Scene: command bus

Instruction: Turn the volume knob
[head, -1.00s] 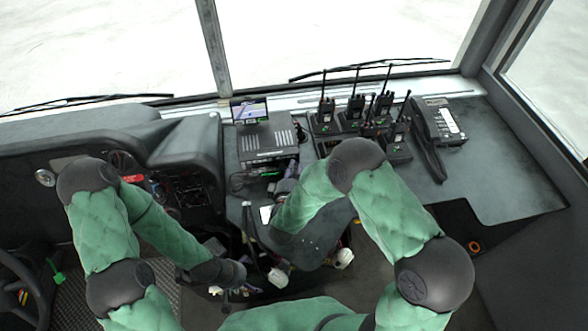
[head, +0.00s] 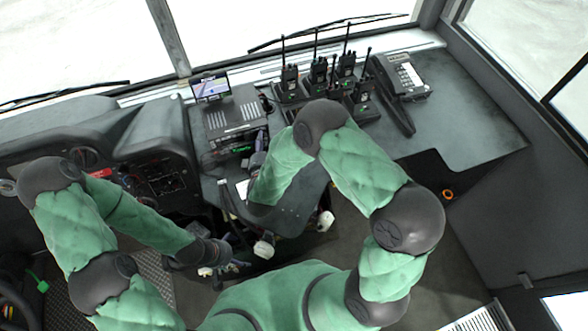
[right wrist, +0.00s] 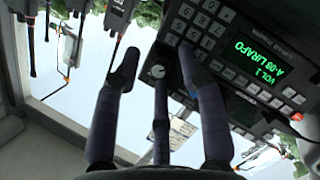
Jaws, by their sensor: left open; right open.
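The radio unit (head: 237,128) stands on the dash under a small screen. In the right wrist view the radio (right wrist: 205,30) shows a keypad and a green display reading "VOL 1". Its round pale volume knob (right wrist: 157,71) lies in line between my right gripper's spread dark fingers. I cannot tell whether they touch it. My right gripper (right wrist: 158,75) is open and empty; in the head view it (head: 258,160) is at the radio's front, partly hidden by my arm. The knob is not clear there. My left gripper (head: 232,268) is open, low and away from the radio.
Several handheld radios (head: 318,75) with upright antennas stand right of the radio unit. A black telephone handset (head: 397,105) lies farther right. The small screen (head: 211,87) stands above the radio unit. The dash's right end is clear.

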